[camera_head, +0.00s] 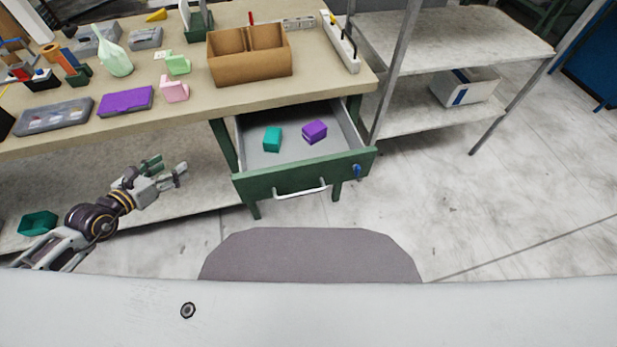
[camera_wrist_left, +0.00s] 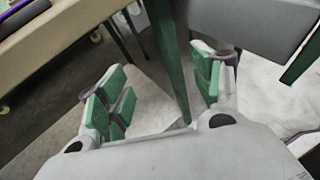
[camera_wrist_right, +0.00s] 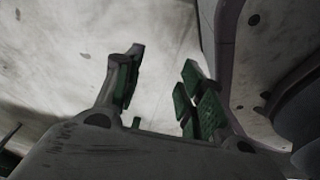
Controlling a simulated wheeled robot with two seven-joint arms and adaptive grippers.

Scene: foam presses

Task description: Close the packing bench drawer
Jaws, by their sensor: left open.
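The green packing bench drawer (camera_head: 305,174) is pulled out under the bench in the head view, with a white handle (camera_head: 300,191) on its front. A teal block (camera_head: 272,139) and a purple block (camera_head: 314,131) lie inside it. A blue key-like part (camera_head: 357,171) sits on the right of its front. My left gripper (camera_head: 169,170) is open and empty, left of the drawer and apart from it. Its spread green-padded fingers (camera_wrist_left: 160,95) show in the left wrist view. My right gripper (camera_wrist_right: 160,88) shows only in the right wrist view, open with nothing between its fingers, above pale floor.
The bench top (camera_head: 190,106) holds a brown box (camera_head: 249,56), a purple case (camera_head: 126,101), a grey tray (camera_head: 53,117) and several small items. A metal shelf (camera_head: 440,120) stands at right with a white bin (camera_head: 465,86). A teal bin (camera_head: 38,223) is at lower left. Floor right of the drawer is clear.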

